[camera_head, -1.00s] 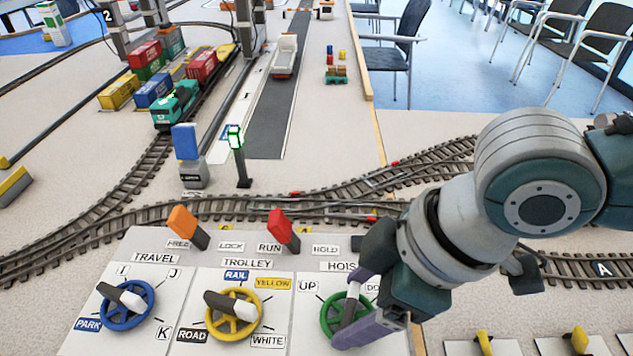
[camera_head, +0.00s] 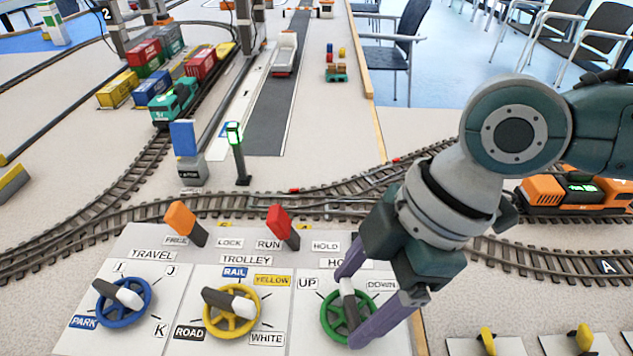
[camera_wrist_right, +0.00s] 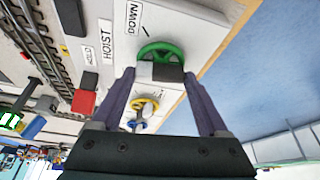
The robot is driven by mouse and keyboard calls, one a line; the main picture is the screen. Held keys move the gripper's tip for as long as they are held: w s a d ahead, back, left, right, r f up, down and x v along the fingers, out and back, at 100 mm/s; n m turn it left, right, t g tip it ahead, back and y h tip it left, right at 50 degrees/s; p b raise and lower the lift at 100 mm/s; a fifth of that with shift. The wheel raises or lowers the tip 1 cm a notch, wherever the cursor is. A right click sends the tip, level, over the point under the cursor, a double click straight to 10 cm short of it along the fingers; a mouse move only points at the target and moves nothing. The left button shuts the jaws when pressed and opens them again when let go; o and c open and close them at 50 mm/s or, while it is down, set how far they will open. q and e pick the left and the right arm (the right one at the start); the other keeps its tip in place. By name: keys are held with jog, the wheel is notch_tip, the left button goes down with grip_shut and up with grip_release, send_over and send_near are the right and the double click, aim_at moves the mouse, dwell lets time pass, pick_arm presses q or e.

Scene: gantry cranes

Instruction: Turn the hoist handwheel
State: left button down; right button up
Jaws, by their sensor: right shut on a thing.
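The green hoist handwheel (camera_head: 327,318) is on the right panel of the console, under the HOIST label, with UP and DOWN labels at its sides. Its grip bar (camera_head: 347,287) has a white end that points nearly straight up, between the two labels. My right gripper (camera_head: 349,306) is shut on the handwheel, one purple finger above and one below it. In the right wrist view the green wheel (camera_wrist_right: 163,48) shows beyond the fingertips, with its grey and white bar between them. My left gripper is not in view.
The yellow trolley wheel (camera_head: 254,303) and the blue travel wheel (camera_head: 148,295) are left of the hoist wheel. An orange lever (camera_head: 180,217) and a red lever (camera_head: 279,222) stand behind them. An orange locomotive (camera_head: 575,193) is on the track at right. A green-lit signal (camera_head: 235,135) stands beyond the tracks.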

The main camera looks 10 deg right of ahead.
jog(key=n+g+b, duration=0.1)
jog(key=n, duration=0.1)
jog(key=n+b, duration=0.1)
jog(key=n, duration=0.1)
jog(key=shift+w+f+n+g, duration=0.1)
jog(key=shift+w+n+g, duration=0.05)
jog(key=shift+n+g, duration=0.2)
jog(key=shift+a+n+g+h+b, duration=0.1)
jog(key=shift+n+g+h+b, duration=0.45)
jog(key=shift+n+b, duration=0.75)
jog(key=shift+n, duration=0.45)
jog(key=o, duration=1.2)
jog(key=shift+o, duration=0.2)
jog(key=p+v, duration=0.1)
jog(key=v, duration=0.9)
jog(key=shift+w, duration=0.15)
